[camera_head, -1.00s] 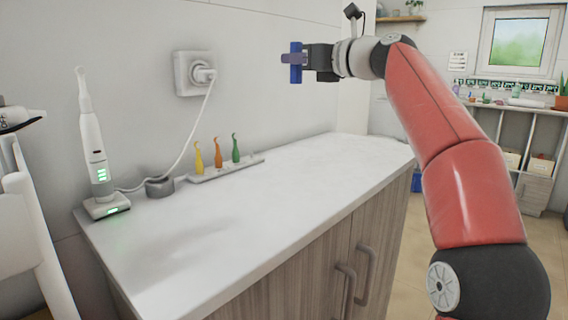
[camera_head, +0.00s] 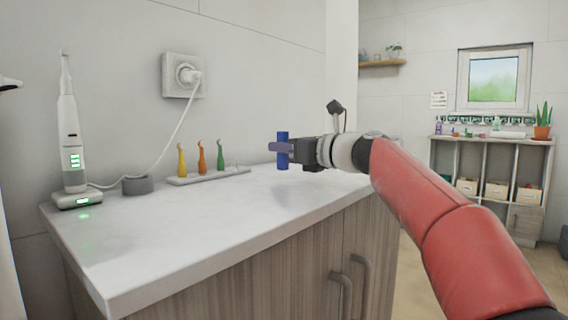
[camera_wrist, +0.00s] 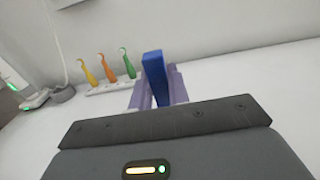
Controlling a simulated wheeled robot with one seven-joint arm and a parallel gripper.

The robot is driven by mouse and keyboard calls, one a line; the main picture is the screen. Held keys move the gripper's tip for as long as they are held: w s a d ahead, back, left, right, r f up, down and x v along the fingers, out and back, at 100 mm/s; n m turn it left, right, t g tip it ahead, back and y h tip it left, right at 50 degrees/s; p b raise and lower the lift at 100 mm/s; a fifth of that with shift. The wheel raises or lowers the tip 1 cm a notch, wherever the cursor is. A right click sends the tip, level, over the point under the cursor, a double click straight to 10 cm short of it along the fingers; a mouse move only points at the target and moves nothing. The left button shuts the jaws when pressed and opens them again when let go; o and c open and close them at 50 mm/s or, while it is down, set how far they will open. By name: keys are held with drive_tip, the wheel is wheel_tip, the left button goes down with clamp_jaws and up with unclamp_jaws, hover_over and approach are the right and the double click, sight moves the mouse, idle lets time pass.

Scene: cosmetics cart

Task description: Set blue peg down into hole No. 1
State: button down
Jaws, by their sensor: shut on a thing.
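My gripper (camera_head: 279,147) is shut on the blue peg (camera_head: 283,163) and holds it upright above the white counter, to the right of the rack. In the wrist view the blue peg (camera_wrist: 154,72) stands between the two purple fingers of my gripper (camera_wrist: 158,92). The white rack (camera_head: 237,172) lies on the counter near the wall and carries yellow (camera_head: 181,160), orange (camera_head: 202,159) and green (camera_head: 220,156) brush heads. The rack also shows in the wrist view (camera_wrist: 96,91). I cannot make out hole No. 1 or any hole numbers.
An electric toothbrush (camera_head: 68,135) stands on its charger (camera_head: 77,200) at the counter's left end. A cord runs from the wall socket (camera_head: 181,75) down past a grey round piece (camera_head: 136,185). The front counter surface (camera_head: 190,225) is clear. Shelves (camera_head: 470,158) stand far right.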

drive_tip(key=shift+f, duration=0.75)
drive_tip(key=shift+f, duration=0.15)
drive_tip(key=c, duration=1.3)
unclamp_jaws()
drive_tip(key=shift+c, duration=0.2)
